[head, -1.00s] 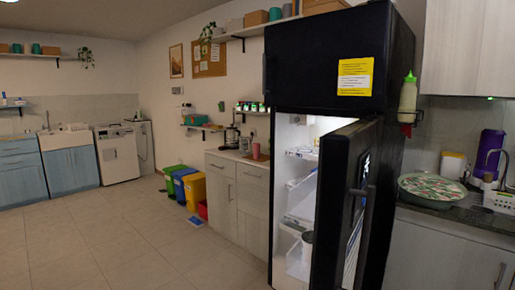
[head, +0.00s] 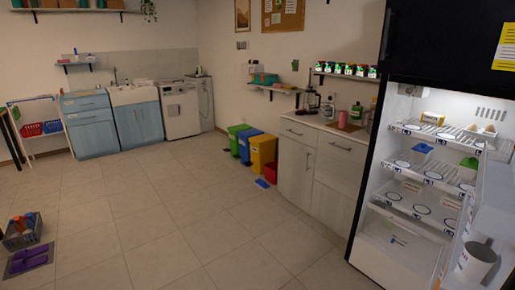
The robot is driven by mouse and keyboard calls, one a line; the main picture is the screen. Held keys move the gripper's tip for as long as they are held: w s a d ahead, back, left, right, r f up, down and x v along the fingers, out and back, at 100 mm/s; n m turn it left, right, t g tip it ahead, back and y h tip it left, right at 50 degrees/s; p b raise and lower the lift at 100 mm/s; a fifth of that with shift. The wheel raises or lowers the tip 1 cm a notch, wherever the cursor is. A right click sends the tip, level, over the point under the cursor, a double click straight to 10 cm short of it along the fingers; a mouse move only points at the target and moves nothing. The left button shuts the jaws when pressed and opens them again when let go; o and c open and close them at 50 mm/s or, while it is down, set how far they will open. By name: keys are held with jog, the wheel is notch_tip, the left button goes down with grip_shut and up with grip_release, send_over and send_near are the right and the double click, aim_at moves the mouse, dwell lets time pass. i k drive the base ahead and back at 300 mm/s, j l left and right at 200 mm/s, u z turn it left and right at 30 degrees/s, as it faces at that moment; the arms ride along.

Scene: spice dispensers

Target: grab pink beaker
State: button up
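A small pink beaker (head: 343,119) stands upright on the counter (head: 322,126) of the grey cabinet, left of the open fridge. It sits among bottles near the right end of the counter. My gripper is not in view.
The open fridge (head: 420,160) stands at right with lit shelves, and a white mug (head: 476,262) is at its lower right. Green, blue and yellow bins (head: 263,154) stand left of the cabinet. A grey caddy (head: 22,233) is on the floor at left. The tiled floor (head: 170,225) is mostly clear.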

aim_at(343, 115)
jog(key=i+j+u, duration=0.35)
jog(key=i+u, duration=0.35)
jog(key=i, duration=0.2)
jog(key=i+u, duration=0.4)
jog(key=i+l+z, duration=0.1)
jog(key=i+z, duration=0.2)
jog(key=i, duration=0.15)
jog(key=i+z, duration=0.35)
jog(key=i+j+z, duration=0.3)
jog(key=i, duration=0.25)
jog(key=i+j+z, duration=0.2)
jog(key=i+z, duration=0.15)
jog(key=i+l+z, duration=0.2)
jog(key=i+z, duration=0.95)
jog(key=i, duration=0.15)
jog(key=i+z, duration=0.1)
jog(key=i, duration=0.6)
